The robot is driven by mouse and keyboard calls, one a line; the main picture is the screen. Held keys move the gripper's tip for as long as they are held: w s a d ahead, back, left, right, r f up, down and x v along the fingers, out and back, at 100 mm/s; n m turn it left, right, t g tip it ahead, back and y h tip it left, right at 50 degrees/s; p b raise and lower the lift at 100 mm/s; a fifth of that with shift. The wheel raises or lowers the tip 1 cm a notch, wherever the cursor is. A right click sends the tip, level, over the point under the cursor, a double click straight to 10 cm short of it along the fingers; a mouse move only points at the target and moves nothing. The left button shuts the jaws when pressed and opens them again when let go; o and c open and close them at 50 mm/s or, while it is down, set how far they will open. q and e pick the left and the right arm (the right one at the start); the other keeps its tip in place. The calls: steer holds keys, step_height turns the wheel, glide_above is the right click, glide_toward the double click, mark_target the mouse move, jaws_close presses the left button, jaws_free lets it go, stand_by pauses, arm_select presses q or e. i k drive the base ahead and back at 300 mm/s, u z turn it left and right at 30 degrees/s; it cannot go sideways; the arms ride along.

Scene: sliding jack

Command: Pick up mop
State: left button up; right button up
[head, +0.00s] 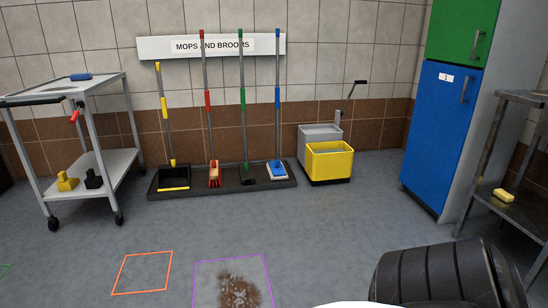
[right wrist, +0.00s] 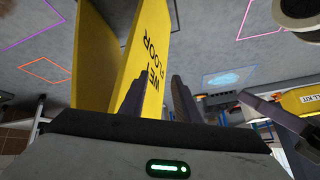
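The likely mop (head: 277,110) has a blue-and-grey handle and a flat blue-and-white head (head: 278,170). It stands upright at the right end of the dark floor rack (head: 227,184), under the "MOPS AND BROOMS" sign. No gripper is near it in the head view. My right gripper (right wrist: 160,100) shows only in the right wrist view, with its two fingers apart. A yellow wet floor sign (right wrist: 150,60) is close at the fingers. One finger overlaps the panel, and a gap shows beside the other; contact is unclear.
A red broom (head: 214,175), a green-handled tool (head: 242,120) and a yellow-handled dustpan (head: 173,180) share the rack. A yellow bucket (head: 330,162) stands right of it. A cart (head: 112,160) is left; a blue cabinet (head: 435,140) is right. The middle floor is clear except a brown stain (head: 240,291).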

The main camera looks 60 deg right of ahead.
mark_target(276, 171)
steer(key=z, duration=2.1)
steer(key=k, duration=0.4)
steer(key=i, duration=0.4)
